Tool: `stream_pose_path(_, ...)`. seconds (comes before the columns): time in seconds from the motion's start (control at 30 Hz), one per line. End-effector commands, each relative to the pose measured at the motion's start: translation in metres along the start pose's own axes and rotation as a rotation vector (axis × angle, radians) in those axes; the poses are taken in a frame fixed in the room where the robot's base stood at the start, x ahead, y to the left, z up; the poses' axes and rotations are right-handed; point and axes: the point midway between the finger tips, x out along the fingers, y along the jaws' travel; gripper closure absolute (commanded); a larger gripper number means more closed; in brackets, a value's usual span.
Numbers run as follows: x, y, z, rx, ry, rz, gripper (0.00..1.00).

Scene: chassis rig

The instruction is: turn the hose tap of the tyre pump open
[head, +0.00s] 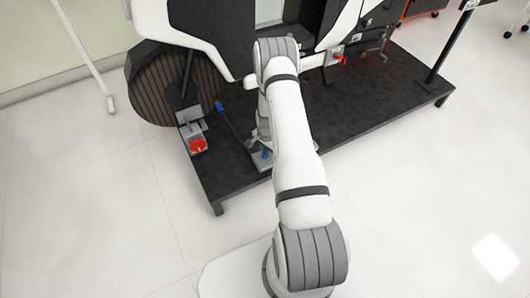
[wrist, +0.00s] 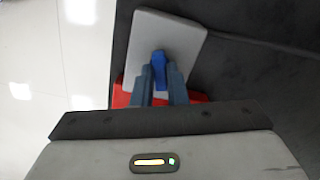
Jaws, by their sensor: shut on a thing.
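The hose tap shows as a small bright blue lever (wrist: 159,66) in the wrist view. It stands in front of a light grey plate (wrist: 182,32). My gripper (wrist: 161,76) has its two blue-grey fingers shut on the blue lever, one on each side. Red parts (wrist: 121,98) show low behind the fingers. In the head view, a grey plate with a blue part (head: 265,154) sits at the near edge of the black platform, beside my arm. My arm hides most of the gripper and the pump there.
The black platform (head: 360,102) carries a dark ribbed wheel (head: 160,85) and white body panels. A red part on a grey bracket (head: 198,145) and a blue-ended rod (head: 219,106) stand left of my arm. A red handle (head: 338,53) is farther right. The pale floor is clear in front.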

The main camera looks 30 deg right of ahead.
Motion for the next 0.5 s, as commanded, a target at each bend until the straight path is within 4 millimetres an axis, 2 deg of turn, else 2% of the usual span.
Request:
stream_pose_path(0.2,0.0005,-0.0004,0.0001,0.169,0.0,0.0,1.0)
stream_pose_path(0.5,0.0003,-0.0002,-0.0001,0.318,0.0,0.0,1.0)
